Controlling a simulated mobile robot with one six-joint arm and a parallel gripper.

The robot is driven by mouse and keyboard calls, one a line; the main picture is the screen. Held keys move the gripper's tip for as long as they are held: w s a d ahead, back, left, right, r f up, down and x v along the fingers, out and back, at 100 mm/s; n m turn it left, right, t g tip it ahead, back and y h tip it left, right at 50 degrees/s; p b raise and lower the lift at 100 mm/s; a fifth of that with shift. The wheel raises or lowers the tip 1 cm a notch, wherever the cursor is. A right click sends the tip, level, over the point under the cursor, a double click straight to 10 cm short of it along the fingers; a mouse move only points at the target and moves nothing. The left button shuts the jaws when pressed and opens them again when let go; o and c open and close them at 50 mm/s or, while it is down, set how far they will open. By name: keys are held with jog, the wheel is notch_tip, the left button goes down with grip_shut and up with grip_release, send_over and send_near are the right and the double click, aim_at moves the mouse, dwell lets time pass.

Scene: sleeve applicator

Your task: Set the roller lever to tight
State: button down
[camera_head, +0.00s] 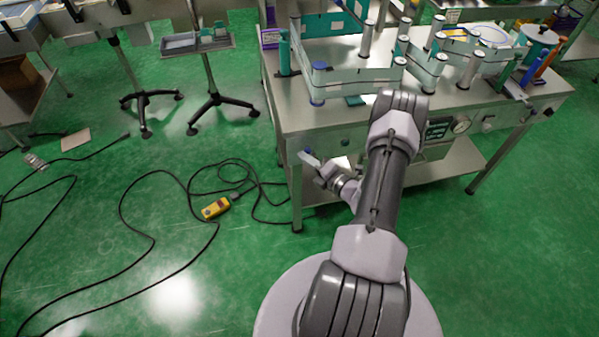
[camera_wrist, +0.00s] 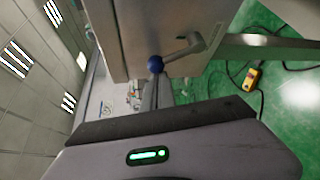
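The roller lever (camera_wrist: 181,53) shows in the wrist view as a grey metal arm ending in a blue ball knob (camera_wrist: 155,64). It comes from a pivot on the grey side of the machine. My gripper (camera_wrist: 158,82) points at the knob, with its narrow grey fingers just below it in the picture. I cannot tell whether the fingers touch the knob or how far apart they are. In the head view my gripper (camera_head: 308,158) is beside the front left corner of the sleeve applicator (camera_head: 325,122). I cannot make out the lever there.
Rollers with a teal band (camera_head: 360,76) stand on the machine top. A pressure gauge (camera_head: 461,126) is on its front. A yellow handheld device (camera_head: 215,207) and black cables lie on the green floor at left. A stand with a tray (camera_head: 197,43) is behind them.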

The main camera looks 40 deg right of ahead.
aim_at(310, 151)
jog(key=shift+s+d+r, duration=0.3)
jog(key=shift+s+d, duration=0.05)
jog(key=shift+d, duration=0.2)
jog(key=shift+s+d+r, duration=0.3)
jog(key=shift+d, duration=0.25)
jog(key=shift+d+p, duration=0.1)
jog(key=shift+p, duration=0.2)
